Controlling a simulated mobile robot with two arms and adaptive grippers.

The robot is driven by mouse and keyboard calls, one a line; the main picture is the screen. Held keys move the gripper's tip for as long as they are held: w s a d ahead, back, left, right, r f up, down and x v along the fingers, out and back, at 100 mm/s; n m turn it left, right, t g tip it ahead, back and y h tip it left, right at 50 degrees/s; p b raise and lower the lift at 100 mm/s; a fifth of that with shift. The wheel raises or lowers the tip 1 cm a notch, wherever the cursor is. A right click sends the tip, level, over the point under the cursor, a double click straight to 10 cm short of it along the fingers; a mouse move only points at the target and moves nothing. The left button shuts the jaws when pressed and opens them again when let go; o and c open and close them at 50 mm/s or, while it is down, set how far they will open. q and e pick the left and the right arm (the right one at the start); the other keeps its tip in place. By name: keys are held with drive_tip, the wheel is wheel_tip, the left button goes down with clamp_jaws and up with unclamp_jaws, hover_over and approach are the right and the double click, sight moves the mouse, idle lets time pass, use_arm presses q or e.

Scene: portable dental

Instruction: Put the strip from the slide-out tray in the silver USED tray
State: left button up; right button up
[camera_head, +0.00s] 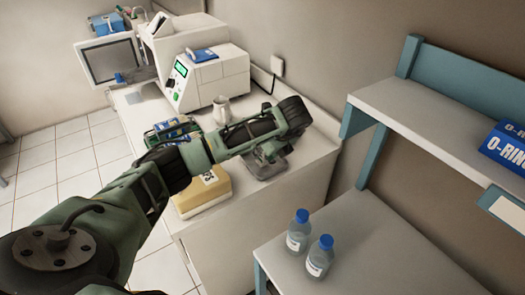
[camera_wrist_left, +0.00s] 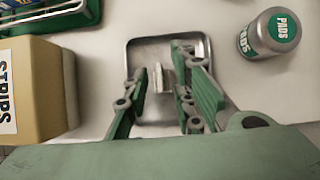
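My left gripper (camera_head: 266,152) reaches over the counter and points down at a silver tray (camera_head: 262,174). In the left wrist view the silver tray (camera_wrist_left: 137,48) lies under the fingers. My left gripper (camera_wrist_left: 163,82) looks open, with a gap between its fingers. A small pale grey piece (camera_wrist_left: 160,77) shows between the fingertips, over the tray. It may be the strip; I cannot tell whether it touches the fingers or the tray floor. I cannot make out the slide-out tray for certain. My right gripper is in neither view.
A yellow STRIPS box (camera_wrist_left: 38,88) stands left of the tray; a PADS can (camera_wrist_left: 262,38) stands right. A green rack (camera_head: 168,128), a white device (camera_head: 212,78) and a jug (camera_head: 221,110) are farther back. Two bottles (camera_head: 298,232) and a shelf (camera_head: 412,110) are at the right.

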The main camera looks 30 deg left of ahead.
use_arm(q)
drive_tip(key=p+v, duration=0.1)
drive_tip(key=v, duration=1.1)
